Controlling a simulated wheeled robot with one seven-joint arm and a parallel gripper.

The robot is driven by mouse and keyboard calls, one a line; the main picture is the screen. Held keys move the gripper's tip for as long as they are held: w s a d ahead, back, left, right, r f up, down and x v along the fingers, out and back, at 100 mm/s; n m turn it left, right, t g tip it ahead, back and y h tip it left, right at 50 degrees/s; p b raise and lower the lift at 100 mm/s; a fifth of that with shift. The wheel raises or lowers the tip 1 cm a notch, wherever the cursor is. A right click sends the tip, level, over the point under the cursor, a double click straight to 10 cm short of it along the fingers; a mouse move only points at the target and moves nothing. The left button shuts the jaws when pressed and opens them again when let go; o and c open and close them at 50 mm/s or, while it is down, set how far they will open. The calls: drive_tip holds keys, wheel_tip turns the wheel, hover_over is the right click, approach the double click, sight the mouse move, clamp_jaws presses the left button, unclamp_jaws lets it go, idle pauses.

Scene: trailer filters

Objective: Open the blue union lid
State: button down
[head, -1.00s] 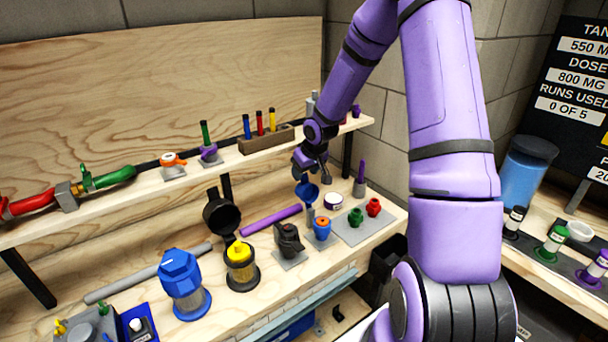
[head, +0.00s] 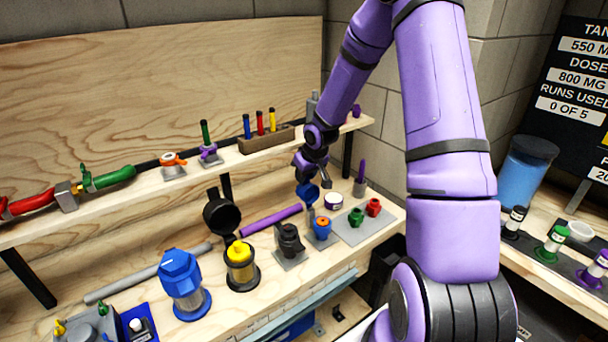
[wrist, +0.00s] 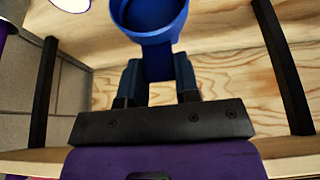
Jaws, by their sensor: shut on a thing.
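The blue union lid (head: 307,194) is a round blue cup with a tab, raised above the blue union body (head: 321,232), which has an orange top (head: 322,222). My gripper (head: 306,178) is shut on the lid's tab. In the wrist view, the lid (wrist: 150,22) shows its hollow round side at the top, and its tab sits between the two fingers of my gripper (wrist: 158,75). A thin grey piece shows between lid and body; I cannot tell whether it joins them.
A black union (head: 290,240) stands left of the blue one, and a yellow-topped filter (head: 240,262) further left. A white and purple jar (head: 333,201) and a plate (head: 375,222) with green and red fittings are to the right. The upper shelf (head: 345,128) runs behind my gripper.

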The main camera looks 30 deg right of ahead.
drive_tip(key=shift+s+r, duration=0.15)
drive_tip(key=shift+s, duration=0.9)
drive_tip(key=c, duration=0.8)
unclamp_jaws()
drive_tip(key=shift+c, duration=0.2)
drive_tip(key=shift+r, duration=0.1)
drive_tip(key=v, duration=1)
drive_tip(key=shift+r, duration=0.25)
drive_tip(key=shift+s, duration=0.1)
